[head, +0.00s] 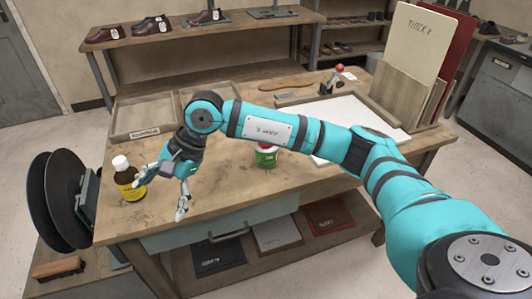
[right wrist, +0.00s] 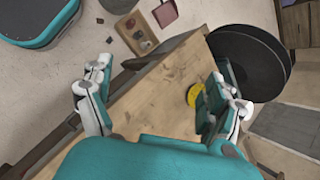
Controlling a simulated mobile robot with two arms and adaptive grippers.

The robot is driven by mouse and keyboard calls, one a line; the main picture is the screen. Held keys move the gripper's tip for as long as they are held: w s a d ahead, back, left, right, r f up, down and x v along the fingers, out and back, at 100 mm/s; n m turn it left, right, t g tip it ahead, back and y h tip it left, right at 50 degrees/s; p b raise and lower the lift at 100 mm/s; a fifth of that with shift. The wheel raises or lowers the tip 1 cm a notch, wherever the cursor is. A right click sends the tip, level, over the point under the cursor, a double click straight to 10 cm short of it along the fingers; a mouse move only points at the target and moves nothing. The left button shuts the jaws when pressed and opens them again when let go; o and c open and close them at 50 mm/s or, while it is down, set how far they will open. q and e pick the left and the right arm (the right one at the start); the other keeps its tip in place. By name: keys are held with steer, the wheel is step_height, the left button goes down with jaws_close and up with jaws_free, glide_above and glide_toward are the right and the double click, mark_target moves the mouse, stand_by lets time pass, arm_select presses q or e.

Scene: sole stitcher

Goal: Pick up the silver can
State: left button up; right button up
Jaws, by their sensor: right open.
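I see no silver can in either view. My right gripper (head: 162,193) is open and empty, pointing down over the front left of the workbench (head: 215,185). In the right wrist view its fingers (right wrist: 160,78) are spread wide over bare wood. A dark bottle with a white cap and yellow label (head: 125,177) stands close to one finger; I cannot tell whether they touch. A green can with red on top (head: 265,156) stands mid-bench behind my right arm, partly hidden by it. My left gripper is out of view.
Large black discs (head: 45,210) stand at the bench's left end. Shallow wooden trays (head: 145,114) lie at the back left. A white sheet (head: 345,125) and upright boards (head: 425,50) are on the right. Shelves with shoes (head: 205,17) stand behind.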

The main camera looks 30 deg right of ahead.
steer(key=w+d+r+t+h, duration=0.1)
steer(key=w+d+h, duration=0.15)
steer(key=d, duration=0.55)
steer(key=w+d+r+h, duration=0.2)
steer(key=d+h, duration=0.2)
steer(key=d, duration=0.3)
steer(key=h, duration=0.4)
glide_toward(266, 151)
steer(key=shift+h, duration=0.25)
steer(key=w+f, duration=0.1)
steer(key=f, duration=0.1)
steer(key=w+d+f, duration=0.1)
steer(key=f, duration=0.1)
steer(key=w+d+f+p, duration=0.1)
steer(key=shift+d+f, duration=0.2)
steer(key=shift+f, duration=0.2)
steer(key=shift+w+d+f, duration=0.2)
steer(key=shift+f, duration=0.35)
steer(key=shift+s+p+x, duration=0.2)
steer(key=shift+p+x, duration=0.15)
steer(key=shift+x, duration=2.35)
steer(key=c, duration=1.5)
